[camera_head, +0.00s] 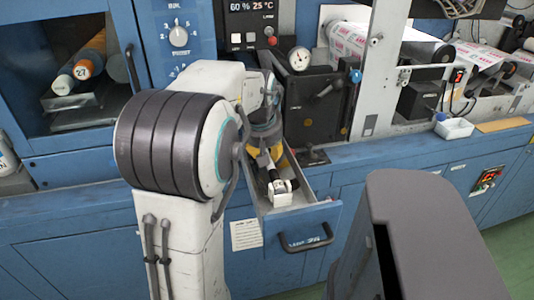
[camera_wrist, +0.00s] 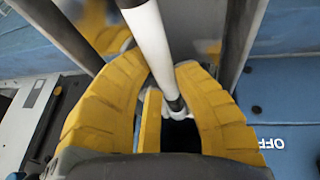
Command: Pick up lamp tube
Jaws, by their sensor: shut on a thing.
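The lamp tube (camera_wrist: 151,38) is a slim white rod with a dark end cap, running from the top edge down between my gripper's yellow fingers in the wrist view. My gripper (camera_wrist: 160,72) is shut on it, with fingers on both sides. In the head view my gripper (camera_head: 262,153) reaches down into an open drawer (camera_head: 307,217) in the blue cabinet. The arm hides most of the tube there. A black and white piece (camera_head: 280,186) shows in the drawer below the fingers; I cannot tell whether it belongs to the tube.
Grey drawer walls stand close around the fingers. A black panel with a gauge (camera_head: 299,59) and a blue knob rises behind the drawer. A shelf at left holds rolls (camera_head: 84,68).

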